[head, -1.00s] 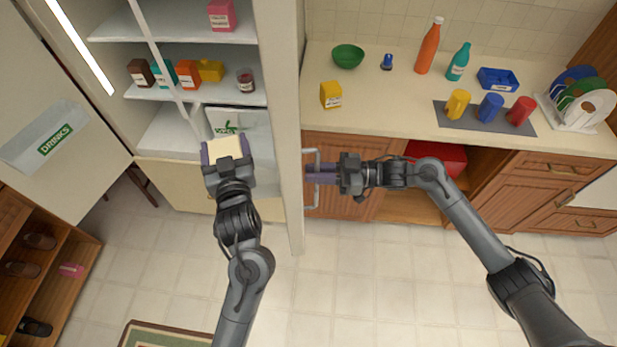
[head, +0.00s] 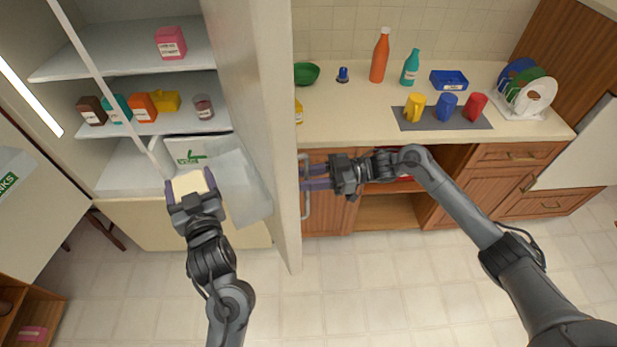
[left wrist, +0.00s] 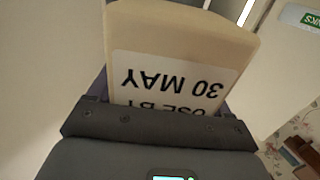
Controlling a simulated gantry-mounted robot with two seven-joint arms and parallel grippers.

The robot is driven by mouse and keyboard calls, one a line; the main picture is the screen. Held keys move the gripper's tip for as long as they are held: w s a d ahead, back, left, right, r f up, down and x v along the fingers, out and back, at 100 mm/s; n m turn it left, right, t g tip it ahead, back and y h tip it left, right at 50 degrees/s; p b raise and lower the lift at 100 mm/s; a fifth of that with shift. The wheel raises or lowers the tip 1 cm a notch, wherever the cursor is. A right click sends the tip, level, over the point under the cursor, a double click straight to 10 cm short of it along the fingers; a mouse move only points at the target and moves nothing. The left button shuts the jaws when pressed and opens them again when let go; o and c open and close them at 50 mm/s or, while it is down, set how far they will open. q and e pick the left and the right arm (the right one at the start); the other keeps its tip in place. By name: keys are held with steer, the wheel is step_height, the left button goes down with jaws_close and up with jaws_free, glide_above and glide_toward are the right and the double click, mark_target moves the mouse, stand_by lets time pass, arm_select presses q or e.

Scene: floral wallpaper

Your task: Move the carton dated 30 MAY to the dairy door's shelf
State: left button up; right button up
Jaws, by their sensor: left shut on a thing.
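The carton (head: 190,183) is cream-coloured, and in the left wrist view its white label (left wrist: 175,85) reads "USE BY 30 MAY" upside down. My left gripper (head: 188,190) is shut on it and holds it in front of the open fridge, left of the right door's bin. The right fridge door (head: 265,120) stands open, nearly edge-on, with a pale bin (head: 238,178) on its inner side. I see no readable dairy sign on it. My right gripper (head: 313,178) has its fingers apart at that door's outer handle (head: 304,205); whether it touches is unclear.
Fridge shelves (head: 150,60) hold a pink carton (head: 171,43) and several small items. The left door has a green "DRINKS" sign (left wrist: 311,18). Right of the open door, the counter (head: 350,115) holds bottles, mugs and a dish rack (head: 525,95). The floor in front is clear.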

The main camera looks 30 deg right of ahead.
arm_select(q)
steer(key=shift+f+b, duration=0.75)
steer(key=shift+b, duration=0.05)
arm_select(e)
steer(key=v, duration=1.2)
steer(key=shift+d, duration=0.1)
